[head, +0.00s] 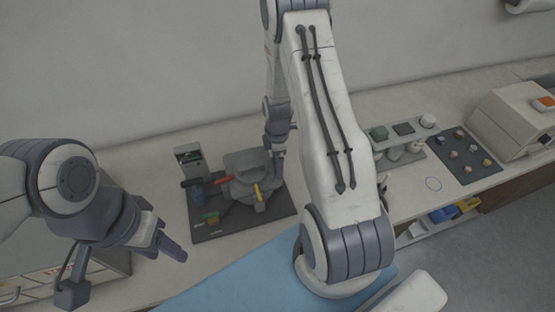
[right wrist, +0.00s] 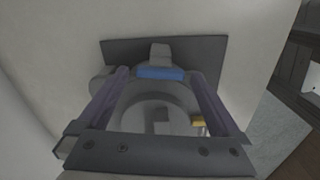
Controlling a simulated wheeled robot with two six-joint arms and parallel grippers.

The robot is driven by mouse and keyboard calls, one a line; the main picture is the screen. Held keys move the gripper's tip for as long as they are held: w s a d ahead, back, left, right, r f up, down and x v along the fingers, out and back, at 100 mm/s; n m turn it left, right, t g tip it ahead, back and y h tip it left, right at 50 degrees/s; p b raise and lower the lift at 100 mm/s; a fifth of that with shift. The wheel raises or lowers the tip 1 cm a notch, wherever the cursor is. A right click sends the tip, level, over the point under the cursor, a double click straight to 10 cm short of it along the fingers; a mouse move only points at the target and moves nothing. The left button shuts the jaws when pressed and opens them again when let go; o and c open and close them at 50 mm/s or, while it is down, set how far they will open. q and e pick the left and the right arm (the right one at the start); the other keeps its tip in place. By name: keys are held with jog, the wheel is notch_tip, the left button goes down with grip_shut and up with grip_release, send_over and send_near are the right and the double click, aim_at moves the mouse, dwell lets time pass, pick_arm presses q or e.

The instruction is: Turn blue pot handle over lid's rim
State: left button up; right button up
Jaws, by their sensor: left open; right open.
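The grey pot (head: 240,188) of the press stands on a dark base plate (head: 222,230). In the right wrist view the pot's round grey lid (right wrist: 135,112) fills the middle. The blue handle (right wrist: 160,73) lies crosswise at the lid's far edge; whether it overlaps the rim is unclear. My right gripper (right wrist: 160,76) is open, with its fingers on either side of the blue handle, apart from it. My left gripper (head: 168,240) is open and empty, left of the plate.
A yellow handle (head: 257,192) sticks out at the pot's near side. A grey upright unit (head: 188,160) and small red, blue and green parts stand left of the pot. A blue mat (head: 235,280) lies in front. A rack (head: 400,150) and dark tray (head: 462,155) are at right.

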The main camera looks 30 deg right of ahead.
jog(key=shift+f, duration=0.1)
jog(key=c, duration=1.2)
jog(key=shift+c, duration=0.2)
